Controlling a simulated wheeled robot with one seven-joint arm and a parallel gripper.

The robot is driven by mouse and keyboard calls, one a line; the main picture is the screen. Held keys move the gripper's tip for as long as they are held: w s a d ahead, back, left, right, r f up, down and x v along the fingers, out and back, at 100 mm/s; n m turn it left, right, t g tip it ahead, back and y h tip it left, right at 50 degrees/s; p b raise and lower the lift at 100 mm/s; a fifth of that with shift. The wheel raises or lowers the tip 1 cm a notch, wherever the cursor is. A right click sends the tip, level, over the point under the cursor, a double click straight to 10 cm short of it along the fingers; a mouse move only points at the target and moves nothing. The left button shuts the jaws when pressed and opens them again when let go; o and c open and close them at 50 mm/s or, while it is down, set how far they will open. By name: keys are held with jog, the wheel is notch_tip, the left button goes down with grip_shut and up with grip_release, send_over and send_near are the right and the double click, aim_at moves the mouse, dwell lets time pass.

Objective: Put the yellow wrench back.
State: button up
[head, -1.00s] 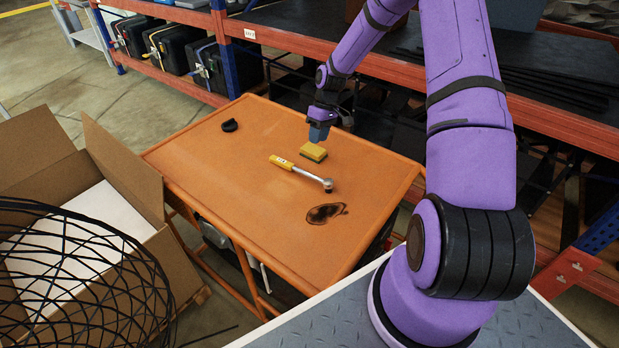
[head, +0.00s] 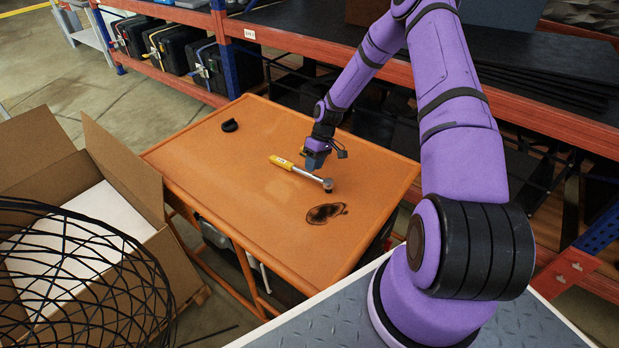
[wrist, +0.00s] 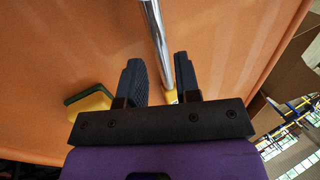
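The yellow-handled wrench (head: 282,162) lies on the orange table, its silver shaft running right to a dark round head. My gripper (head: 316,163) is low over the table at the wrench's shaft. In the wrist view the gripper (wrist: 161,80) is open, and the wrench's silver shaft (wrist: 155,35) runs between the two fingers, with a gap on each side. A bit of the yellow handle (wrist: 171,97) shows near the finger bases. I cannot tell the fingertips' exact height above the table.
A yellow and green sponge (wrist: 90,103) lies beside the left finger in the wrist view. An open cardboard box (head: 125,165) and black wire mesh (head: 80,275) stand left.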

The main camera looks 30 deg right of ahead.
jog(key=x, duration=0.4)
grip_shut()
jog(key=shift+r, duration=0.1)
